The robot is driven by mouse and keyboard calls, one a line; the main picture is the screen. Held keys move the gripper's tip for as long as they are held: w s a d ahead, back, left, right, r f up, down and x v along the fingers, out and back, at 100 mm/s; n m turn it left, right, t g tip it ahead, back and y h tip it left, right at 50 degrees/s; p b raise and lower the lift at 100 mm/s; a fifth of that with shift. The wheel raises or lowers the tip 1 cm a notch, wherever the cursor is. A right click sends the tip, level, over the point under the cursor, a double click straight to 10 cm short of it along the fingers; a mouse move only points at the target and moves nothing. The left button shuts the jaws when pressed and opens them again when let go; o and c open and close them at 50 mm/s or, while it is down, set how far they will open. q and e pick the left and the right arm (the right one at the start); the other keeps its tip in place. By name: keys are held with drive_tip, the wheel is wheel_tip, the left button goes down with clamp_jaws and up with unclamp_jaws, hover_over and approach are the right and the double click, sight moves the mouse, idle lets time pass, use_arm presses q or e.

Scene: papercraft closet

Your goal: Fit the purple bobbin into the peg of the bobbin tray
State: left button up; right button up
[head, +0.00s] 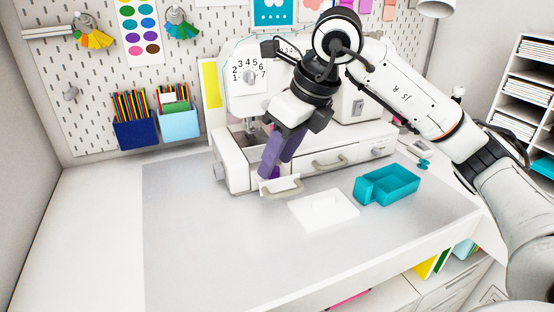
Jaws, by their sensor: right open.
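My right gripper (278,160) reaches in from the right and points down in front of the sewing machine. Its two purple fingers are apart, with a narrow gap between them, over a small drawer front with a handle (284,190). I cannot make out the purple bobbin as a separate thing; the fingers may hide it. A flat white tray (312,219) with a faint raised shape near its middle lies on the table, to the right of and nearer than the gripper; this may be the bobbin tray. My left gripper is not in view.
A teal open box (402,200) stands right of the white tray. The white sewing machine (233,163) stands behind, with a handled drawer front (345,156). Small teal items (422,163) lie at the right. The grey mat (205,250) is clear at left and front.

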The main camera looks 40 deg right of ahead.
drive_tip(key=v, duration=0.9)
drive_tip(key=shift+s, duration=0.15)
